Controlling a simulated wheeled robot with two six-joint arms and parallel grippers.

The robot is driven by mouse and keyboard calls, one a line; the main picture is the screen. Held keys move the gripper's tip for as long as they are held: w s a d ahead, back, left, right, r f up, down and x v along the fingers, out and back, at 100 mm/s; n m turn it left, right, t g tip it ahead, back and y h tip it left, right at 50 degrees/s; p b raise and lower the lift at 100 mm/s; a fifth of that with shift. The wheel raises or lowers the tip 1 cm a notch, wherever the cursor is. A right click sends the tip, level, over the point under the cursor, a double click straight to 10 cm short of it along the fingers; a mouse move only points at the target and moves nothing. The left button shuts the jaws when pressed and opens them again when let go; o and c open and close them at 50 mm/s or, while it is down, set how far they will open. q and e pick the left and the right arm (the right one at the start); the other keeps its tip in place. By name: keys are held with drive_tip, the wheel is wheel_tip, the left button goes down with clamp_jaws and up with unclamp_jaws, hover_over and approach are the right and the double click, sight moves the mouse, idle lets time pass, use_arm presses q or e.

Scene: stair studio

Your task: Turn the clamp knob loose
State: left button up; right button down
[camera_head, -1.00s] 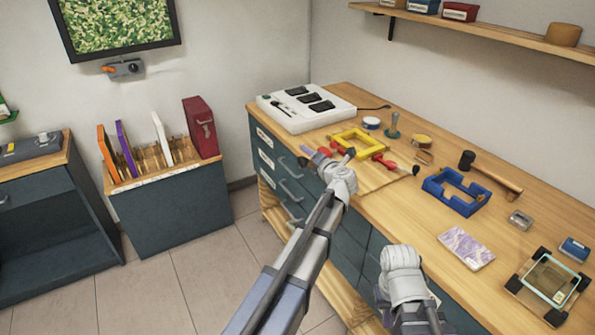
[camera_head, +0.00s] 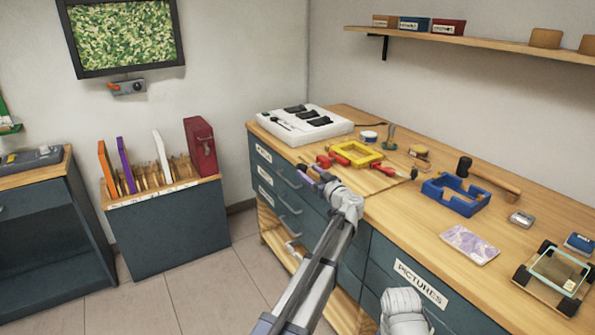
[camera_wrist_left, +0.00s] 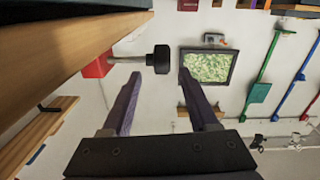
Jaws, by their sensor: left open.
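A yellow frame (camera_head: 355,153) lies on the wooden bench with a red clamp at either side. The near-left red clamp (camera_head: 325,161) is at the bench's front edge. The left wrist view shows a red clamp body (camera_wrist_left: 97,67) with a metal rod ending in a black knob (camera_wrist_left: 162,59). My left gripper (camera_head: 312,173) is at the front edge of the bench, close to the near-left clamp. Its purple fingers (camera_wrist_left: 158,75) are open, and the knob appears between and just beyond their tips, not gripped. My right wrist shows at the bottom; its fingers are out of frame.
A white device (camera_head: 303,124) stands at the bench's back. A blue tray (camera_head: 456,196), a mallet (camera_head: 488,178) and a purple patterned card (camera_head: 470,244) lie to the right. A rack (camera_head: 165,185) stands left, with open floor before the bench.

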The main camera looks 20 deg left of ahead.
use_arm(q)
drive_tip(key=shift+a+f+m+g, duration=0.1)
drive_tip(key=shift+f+m+g, duration=0.15)
drive_tip(key=shift+m+g, duration=0.05)
drive_tip(key=x, duration=0.8)
drive_tip(key=shift+r, duration=0.15)
drive_tip(key=shift+s, duration=0.2)
clamp_jaws()
